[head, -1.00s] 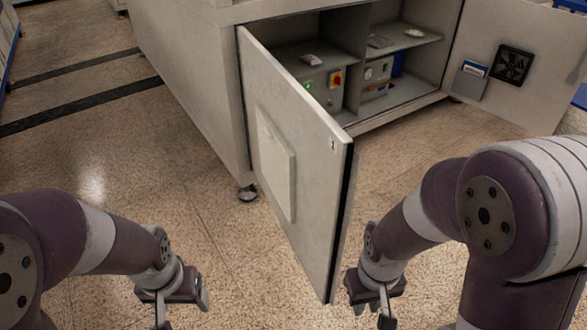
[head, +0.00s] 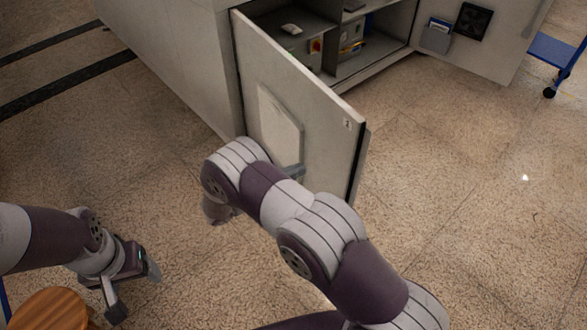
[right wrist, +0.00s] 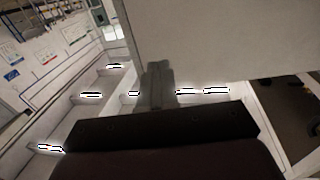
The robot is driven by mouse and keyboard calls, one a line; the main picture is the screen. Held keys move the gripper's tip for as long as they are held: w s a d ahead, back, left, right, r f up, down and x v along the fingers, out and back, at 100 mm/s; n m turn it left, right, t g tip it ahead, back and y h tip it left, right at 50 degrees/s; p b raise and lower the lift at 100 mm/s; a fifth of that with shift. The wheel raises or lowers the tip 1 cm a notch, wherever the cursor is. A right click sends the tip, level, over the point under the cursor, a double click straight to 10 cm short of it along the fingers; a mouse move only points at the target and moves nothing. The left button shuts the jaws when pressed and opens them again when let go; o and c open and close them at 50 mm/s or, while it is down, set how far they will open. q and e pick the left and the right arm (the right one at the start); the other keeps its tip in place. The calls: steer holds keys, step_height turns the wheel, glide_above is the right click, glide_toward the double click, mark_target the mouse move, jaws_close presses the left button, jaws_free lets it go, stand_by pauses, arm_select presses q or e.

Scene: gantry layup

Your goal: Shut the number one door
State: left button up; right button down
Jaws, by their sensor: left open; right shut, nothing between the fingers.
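The number one door (head: 320,110) stands open, swung out from the left side of the grey cabinet (head: 180,60). A small "1" label is near its upper free corner, and a raised pale panel is on its face. My right arm reaches across in front of this face and hides its lower part. My right gripper is mostly hidden behind the arm in the head view. In the right wrist view its fingers (right wrist: 158,85) are together and empty, close to a flat pale panel; contact cannot be told. My left gripper (head: 133,284) is open and empty above the floor at lower left.
The other cabinet door (head: 490,35), with a black vent and a document pocket, stands open at upper right. Devices sit on the cabinet shelves. A blue cart (head: 555,50) is at far right. A round wooden top (head: 50,310) is at lower left. The floor right of the door is clear.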

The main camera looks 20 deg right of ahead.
mark_target(340, 150)
steer(key=x, duration=1)
steer(key=shift+w+d, duration=0.15)
steer(key=shift+d, duration=0.2)
steer(key=shift+d, duration=0.15)
